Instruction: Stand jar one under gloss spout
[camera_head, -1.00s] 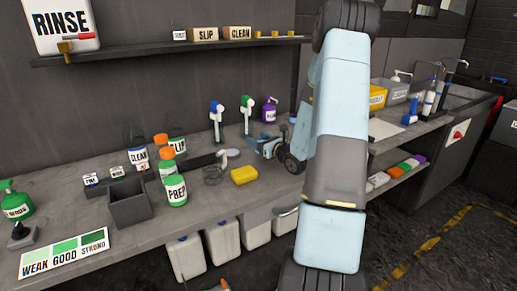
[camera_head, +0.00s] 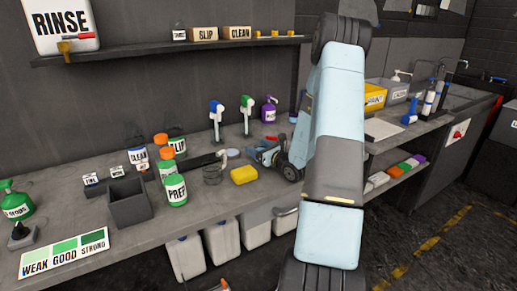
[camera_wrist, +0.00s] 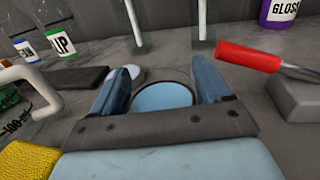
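My gripper (camera_head: 259,151) is low over the bench, right of the yellow sponge. In the wrist view my gripper (camera_wrist: 162,88) has its two fingers spread, with a dark-rimmed, light blue round shape (camera_wrist: 163,97) between them. I cannot tell whether this is jar one, nor whether the fingers touch it. The purple GLOSS bottle (camera_head: 270,109) stands upright at the back of the bench and also shows in the wrist view (camera_wrist: 283,12). Its spout is out of the wrist view.
A yellow sponge (camera_head: 244,174) and a clear jug (camera_head: 213,174) are left of my gripper. A red-handled tool (camera_wrist: 249,55) lies close on the right, by a grey block (camera_wrist: 298,97). Blue-topped (camera_head: 217,118) and green-topped (camera_head: 246,114) dispensers stand behind.

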